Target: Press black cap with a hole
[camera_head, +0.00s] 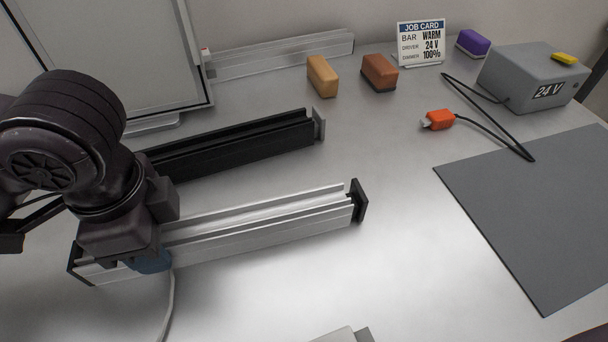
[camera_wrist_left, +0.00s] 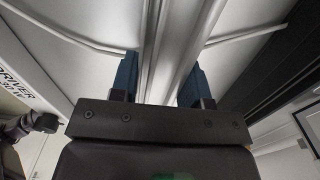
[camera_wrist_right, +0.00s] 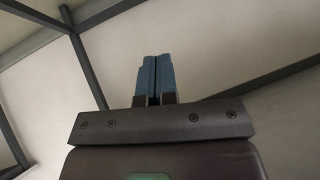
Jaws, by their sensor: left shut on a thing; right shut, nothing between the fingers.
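A silver aluminium bar (camera_head: 265,222) lies on the table. A black end cap (camera_head: 359,201) stands at its right end; I cannot tell whether it is fully seated or has a hole.
A black bar (camera_head: 235,147) with a grey end cap (camera_head: 319,124) lies behind. A white cable (camera_head: 168,310) runs below my left gripper. A grey mat (camera_head: 535,215), orange connector (camera_head: 438,120), 24 V box (camera_head: 530,75) and job card (camera_head: 421,43) are to the right. Table right of the bar is clear.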

